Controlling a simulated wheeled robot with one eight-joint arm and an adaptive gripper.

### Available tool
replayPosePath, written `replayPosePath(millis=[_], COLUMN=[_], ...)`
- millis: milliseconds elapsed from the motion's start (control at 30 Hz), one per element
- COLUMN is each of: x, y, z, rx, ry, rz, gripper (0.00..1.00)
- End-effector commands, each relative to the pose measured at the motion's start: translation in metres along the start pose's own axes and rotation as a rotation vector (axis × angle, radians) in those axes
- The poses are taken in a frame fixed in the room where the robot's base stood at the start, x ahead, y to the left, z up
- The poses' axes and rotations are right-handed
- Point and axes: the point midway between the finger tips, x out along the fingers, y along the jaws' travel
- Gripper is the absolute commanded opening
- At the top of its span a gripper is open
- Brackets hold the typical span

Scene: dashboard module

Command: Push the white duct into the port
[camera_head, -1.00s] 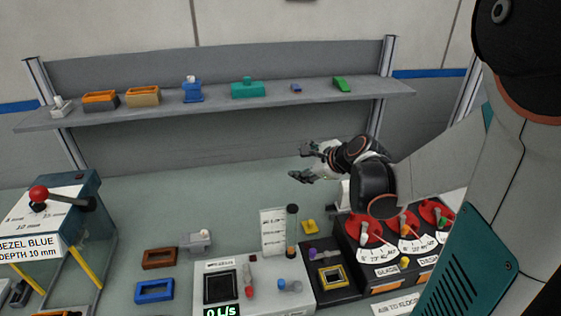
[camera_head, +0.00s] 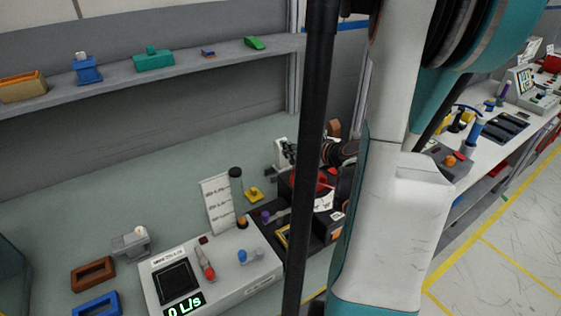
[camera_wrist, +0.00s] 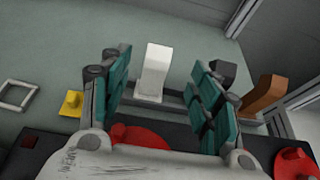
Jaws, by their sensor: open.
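A white curved piece, which looks like the white duct (camera_wrist: 154,70), stands upright on a grey base behind the control box in the wrist view. The open teal fingers of my gripper (camera_wrist: 161,62) are on either side of it, with gaps visible on both sides. I cannot tell any contact. In the head view the white piece (camera_head: 280,153) shows just left of my gripper (camera_head: 291,154), which is partly hidden by my own arm. I cannot make out the port; the foot of the piece meets a grey bar.
A brown curved piece (camera_wrist: 263,95) stands close on the right. Red dials (camera_wrist: 138,136) on the black box lie below my gripper. A yellow part (camera_wrist: 71,103) is on the left. The grey flow panel (camera_head: 213,273) stands left of the box.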

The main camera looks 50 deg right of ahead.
Motion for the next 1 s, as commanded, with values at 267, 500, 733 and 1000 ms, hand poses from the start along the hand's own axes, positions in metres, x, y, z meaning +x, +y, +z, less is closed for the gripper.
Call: replayPosePath(millis=[267, 500, 733, 1000], x=[0.043, 0.054, 0.087, 0.099], y=[0.001, 0.001, 0.001, 0.000], z=[-0.001, -0.003, -0.007, -0.005], rx=[-0.002, -0.003, -0.004, -0.002], ry=[0.001, 0.001, 0.001, 0.000], rz=[0.002, 0.001, 0.002, 0.000], gripper=[0.57, 0.57, 0.57, 0.57])
